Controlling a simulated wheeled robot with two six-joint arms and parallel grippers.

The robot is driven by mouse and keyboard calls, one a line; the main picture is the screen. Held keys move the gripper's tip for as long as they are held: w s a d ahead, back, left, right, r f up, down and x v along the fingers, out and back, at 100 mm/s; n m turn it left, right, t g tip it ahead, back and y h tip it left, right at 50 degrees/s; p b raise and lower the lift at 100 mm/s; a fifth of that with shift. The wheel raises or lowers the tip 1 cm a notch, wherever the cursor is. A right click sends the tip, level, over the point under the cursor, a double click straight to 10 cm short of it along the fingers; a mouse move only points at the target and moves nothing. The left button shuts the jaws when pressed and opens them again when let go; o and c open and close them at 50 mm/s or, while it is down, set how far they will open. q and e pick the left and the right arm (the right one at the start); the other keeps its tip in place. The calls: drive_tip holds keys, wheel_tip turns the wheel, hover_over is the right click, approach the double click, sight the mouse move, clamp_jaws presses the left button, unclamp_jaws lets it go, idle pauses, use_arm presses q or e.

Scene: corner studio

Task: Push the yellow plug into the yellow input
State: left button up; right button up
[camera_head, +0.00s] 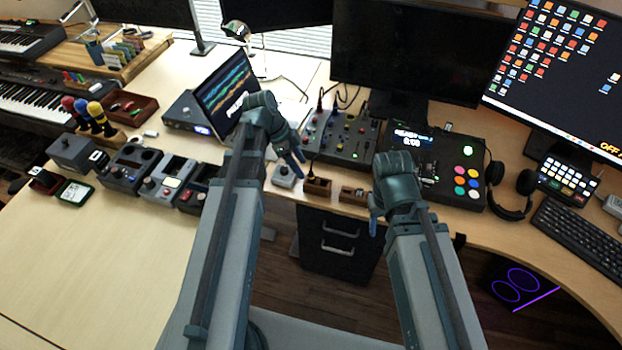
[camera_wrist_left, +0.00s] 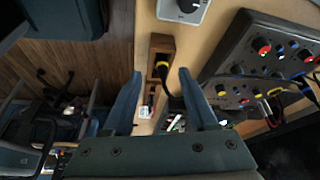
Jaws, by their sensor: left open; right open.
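In the left wrist view a plug with a yellow ring (camera_wrist_left: 162,65) and a black cable sits in a small wooden holder (camera_wrist_left: 161,42). The holder also shows in the head view (camera_head: 318,187) at the desk's front edge. My left gripper (camera_head: 299,158) is open above it; in the left wrist view its fingertips (camera_wrist_left: 160,73) appear on either side of the plug, without visible contact. The mixer (camera_head: 343,135) stands behind the holder. Several coloured sockets or knobs show on it, including yellow ones (camera_wrist_left: 237,70); which is the yellow input I cannot tell. My right gripper (camera_head: 376,217) is open and empty near the desk edge.
A small grey box with a knob (camera_head: 285,175) stands left of the holder, and another wooden holder (camera_head: 353,195) stands to its right. A black controller with coloured buttons (camera_head: 440,170) is right of the mixer. The laptop (camera_head: 227,87) is behind left.

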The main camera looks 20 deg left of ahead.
sight(311, 177)
use_arm(q)
drive_tip(key=shift+w+d+b+x, duration=0.15)
drive_tip(key=shift+b+x, duration=1.05)
drive_tip(key=shift+x, duration=0.15)
drive_tip(key=shift+w+d+b+x, duration=0.1)
drive_tip(key=shift+d+b+x, duration=0.05)
drive_tip(key=shift+b+x, duration=1.15)
drive_tip(key=shift+r, duration=0.15)
clamp_jaws()
